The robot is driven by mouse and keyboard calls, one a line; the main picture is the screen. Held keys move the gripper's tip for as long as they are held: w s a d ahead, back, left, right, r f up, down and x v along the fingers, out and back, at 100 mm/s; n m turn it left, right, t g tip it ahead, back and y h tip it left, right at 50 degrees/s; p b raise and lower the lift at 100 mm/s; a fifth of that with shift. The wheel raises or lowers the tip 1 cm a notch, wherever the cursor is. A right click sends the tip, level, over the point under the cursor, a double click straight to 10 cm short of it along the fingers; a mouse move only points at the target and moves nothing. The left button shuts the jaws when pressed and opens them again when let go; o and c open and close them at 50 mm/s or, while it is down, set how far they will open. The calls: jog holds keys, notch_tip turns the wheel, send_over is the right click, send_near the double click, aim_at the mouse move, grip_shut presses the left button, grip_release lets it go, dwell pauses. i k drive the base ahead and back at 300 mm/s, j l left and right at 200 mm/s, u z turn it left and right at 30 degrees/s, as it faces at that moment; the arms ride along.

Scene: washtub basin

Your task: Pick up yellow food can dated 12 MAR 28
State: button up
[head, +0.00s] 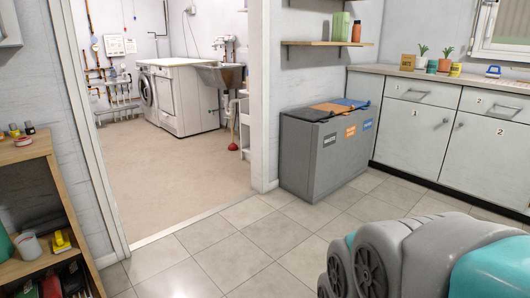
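A small yellow can-like thing (456,70) stands on the far right counter, just right of a potted plant. It is too small to tell whether it is a food can, and no date can be read. A yellow item (61,241) also lies on the lower left shelf; its kind is unclear. My gripper is not in view. A large grey and teal part of my own arm fills the lower right corner, well short of the counter.
The counter (424,74) also holds potted plants (445,61) and a tan box (407,62). A wooden shelf (24,150) is at left. The doorway leads to a washtub basin (219,76). The tiled floor (240,243) is clear.

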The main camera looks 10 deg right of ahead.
aim_at(455, 67)
jog(key=i+l+z, duration=0.25)
jog(key=z, duration=0.15)
jog(key=i+z, duration=0.85)
jog(key=i+j+z, duration=0.1)
jog(key=i+z, duration=0.3)
jog(key=i+u, duration=0.2)
jog(key=i, duration=0.8)
jog(key=i+l+u, duration=0.15)
jog(key=i, duration=0.9)
jog(key=i+j, duration=0.1)
jog(key=i, duration=0.35)
jog(key=z, duration=0.05)
